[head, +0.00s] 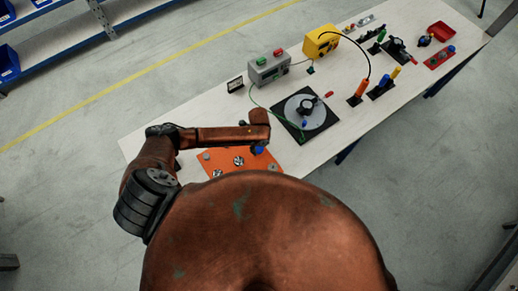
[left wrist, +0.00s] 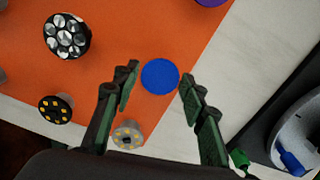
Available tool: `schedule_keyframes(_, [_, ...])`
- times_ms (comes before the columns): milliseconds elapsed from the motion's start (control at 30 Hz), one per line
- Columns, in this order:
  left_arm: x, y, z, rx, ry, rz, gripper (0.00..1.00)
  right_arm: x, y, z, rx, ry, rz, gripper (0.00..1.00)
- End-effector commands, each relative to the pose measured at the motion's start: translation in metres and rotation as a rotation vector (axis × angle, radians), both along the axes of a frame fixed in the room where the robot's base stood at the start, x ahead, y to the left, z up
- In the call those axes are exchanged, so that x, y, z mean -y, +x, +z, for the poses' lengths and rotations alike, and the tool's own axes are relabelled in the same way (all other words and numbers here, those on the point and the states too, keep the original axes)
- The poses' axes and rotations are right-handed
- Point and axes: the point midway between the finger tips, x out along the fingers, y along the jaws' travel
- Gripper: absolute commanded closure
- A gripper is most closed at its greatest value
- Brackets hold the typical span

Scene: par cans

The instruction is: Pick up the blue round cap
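The blue round cap (left wrist: 160,76) lies on the orange mat (left wrist: 120,60), close to its edge, in the left wrist view. My left gripper (left wrist: 160,84) is open, with one finger to each side of the cap in the picture; I see no clear contact. In the head view a bit of blue (head: 259,150) shows beneath the end of my left arm, and the fingers are mostly hidden there. My right gripper is in neither view.
On the mat are a black multi-lens lamp part (left wrist: 67,36), a black part with yellow squares (left wrist: 55,108) and a grey one (left wrist: 127,134) near the gripper. A purple piece (left wrist: 210,2) is cut off. A grey turntable (head: 305,110), grey box (head: 268,68) and yellow box (head: 320,42) stand beyond.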

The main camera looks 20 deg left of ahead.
Motion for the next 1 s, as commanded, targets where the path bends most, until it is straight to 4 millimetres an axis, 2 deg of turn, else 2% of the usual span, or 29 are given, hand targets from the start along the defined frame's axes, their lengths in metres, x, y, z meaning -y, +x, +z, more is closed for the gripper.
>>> schedule_keyframes(233, [0.000,0.000,0.000,0.000,0.000,0.000,0.79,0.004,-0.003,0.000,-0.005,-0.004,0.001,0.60])
schedule_keyframes(633, [0.000,0.000,0.005,0.002,-0.002,-0.001,0.80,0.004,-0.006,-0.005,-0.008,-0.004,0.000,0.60])
schedule_keyframes(800, [0.000,0.002,0.034,0.005,-0.002,-0.002,0.80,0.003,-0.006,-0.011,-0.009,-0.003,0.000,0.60])
schedule_keyframes(1000, [0.040,-0.006,0.082,0.005,-0.005,-0.006,0.80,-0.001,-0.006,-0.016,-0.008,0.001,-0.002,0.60])
